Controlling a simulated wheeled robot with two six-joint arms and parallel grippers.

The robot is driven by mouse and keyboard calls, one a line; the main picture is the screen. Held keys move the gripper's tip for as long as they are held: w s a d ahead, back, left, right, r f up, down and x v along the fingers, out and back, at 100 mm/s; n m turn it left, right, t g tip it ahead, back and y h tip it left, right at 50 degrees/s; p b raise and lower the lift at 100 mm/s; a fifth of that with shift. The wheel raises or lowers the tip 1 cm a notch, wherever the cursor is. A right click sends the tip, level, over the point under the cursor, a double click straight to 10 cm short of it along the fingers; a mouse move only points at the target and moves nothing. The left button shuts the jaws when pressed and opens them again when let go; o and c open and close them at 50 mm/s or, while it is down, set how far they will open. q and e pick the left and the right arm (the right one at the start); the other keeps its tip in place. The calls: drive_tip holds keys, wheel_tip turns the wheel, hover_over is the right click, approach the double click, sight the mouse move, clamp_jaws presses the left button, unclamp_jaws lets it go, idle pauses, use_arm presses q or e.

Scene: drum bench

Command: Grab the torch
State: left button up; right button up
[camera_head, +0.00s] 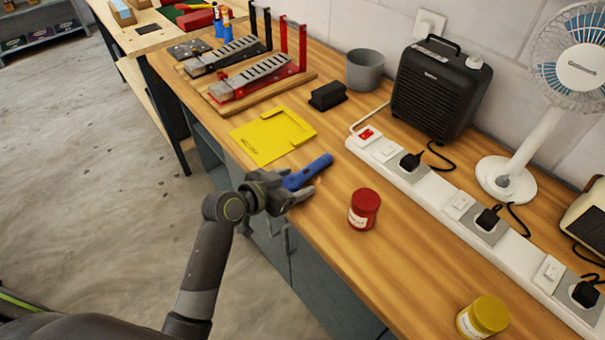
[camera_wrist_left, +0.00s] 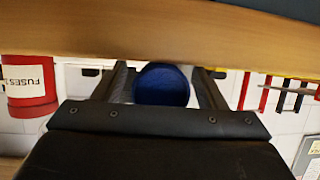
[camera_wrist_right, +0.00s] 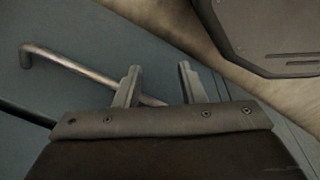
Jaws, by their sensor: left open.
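The torch (camera_head: 309,172) is blue and lies on the wooden bench near its front edge, next to the yellow tray. My left gripper (camera_head: 298,188) is at its near end, with the fingers open on either side of it. In the left wrist view the torch's round blue end (camera_wrist_left: 162,84) sits between the two open fingers (camera_wrist_left: 165,90). I cannot tell whether the fingers touch it. My right gripper (camera_wrist_right: 158,85) shows only in its own wrist view, with its two fingers apart and nothing between them.
A red jar (camera_head: 364,208) stands right of the torch, and a yellow jar (camera_head: 483,316) is farther right. The yellow tray (camera_head: 262,140) lies behind-left. A white power strip (camera_head: 430,185) runs along the back. A metal handle (camera_wrist_right: 75,68) is near my right gripper.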

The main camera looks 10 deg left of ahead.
use_arm(q)
drive_tip(key=c, duration=1.2)
drive_tip(key=shift+r, duration=0.15)
